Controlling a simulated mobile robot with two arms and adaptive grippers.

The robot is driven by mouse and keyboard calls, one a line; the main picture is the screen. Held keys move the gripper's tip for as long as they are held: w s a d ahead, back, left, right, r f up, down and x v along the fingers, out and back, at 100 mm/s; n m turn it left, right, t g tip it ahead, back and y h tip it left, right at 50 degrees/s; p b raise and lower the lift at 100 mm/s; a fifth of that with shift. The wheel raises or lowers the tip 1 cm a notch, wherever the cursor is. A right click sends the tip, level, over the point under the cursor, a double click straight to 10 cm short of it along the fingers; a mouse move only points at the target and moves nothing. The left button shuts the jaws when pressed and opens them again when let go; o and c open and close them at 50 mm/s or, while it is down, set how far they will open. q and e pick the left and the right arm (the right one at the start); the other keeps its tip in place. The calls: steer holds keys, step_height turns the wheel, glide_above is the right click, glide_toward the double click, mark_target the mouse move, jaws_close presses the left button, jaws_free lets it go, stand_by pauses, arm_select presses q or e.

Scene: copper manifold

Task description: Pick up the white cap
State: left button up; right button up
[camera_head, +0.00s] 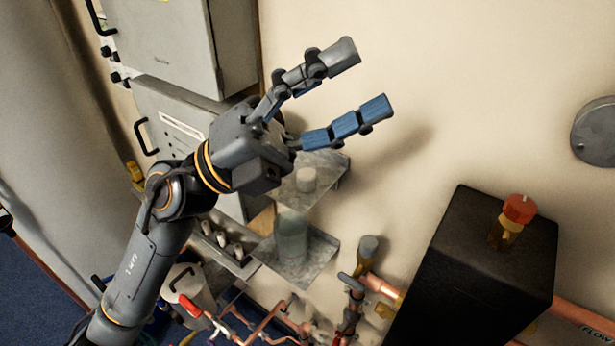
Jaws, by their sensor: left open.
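A small pale round object that looks like the white cap (306,179) sits on the upper metal shelf (329,165) on the wall. My left gripper (367,80) is open and empty. In the picture its fingers are above and to the right of the cap, pointing right along the cream wall. The gripper's body partly covers the shelf's left side. The cap is apart from the fingers. My right gripper is out of view.
A lower shelf (268,254) holds a translucent cylinder (291,240). Grey cabinets (170,35) stand at the left. Copper pipes (262,325) run along the bottom. A black box (480,260) with a red-topped fitting (519,209) is at the lower right. The upper middle wall is clear.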

arm_select(q)
steer(key=s+d+f+m+g+y, duration=0.2)
steer(key=d+f+m+g+y, duration=0.1)
steer(key=m+y, duration=0.1)
steer(key=n+t+y, duration=0.2)
steer(key=t+y, duration=0.7)
steer(key=y, duration=0.8)
glide_toward(305, 174)
steer(key=p+x, duration=0.2)
steer(key=x, duration=0.2)
steer(key=shift+w, duration=0.1)
steer(key=p+x, duration=0.3)
steer(key=x, duration=0.1)
steer(key=shift+d+f+p, duration=0.1)
steer(key=shift+f+p, duration=0.15)
steer(key=shift+p, duration=0.1)
steer(key=shift+w+d+f, duration=0.1)
steer(key=shift+w+f, duration=0.1)
steer(key=shift+f, duration=0.15)
steer(key=c, duration=0.8)
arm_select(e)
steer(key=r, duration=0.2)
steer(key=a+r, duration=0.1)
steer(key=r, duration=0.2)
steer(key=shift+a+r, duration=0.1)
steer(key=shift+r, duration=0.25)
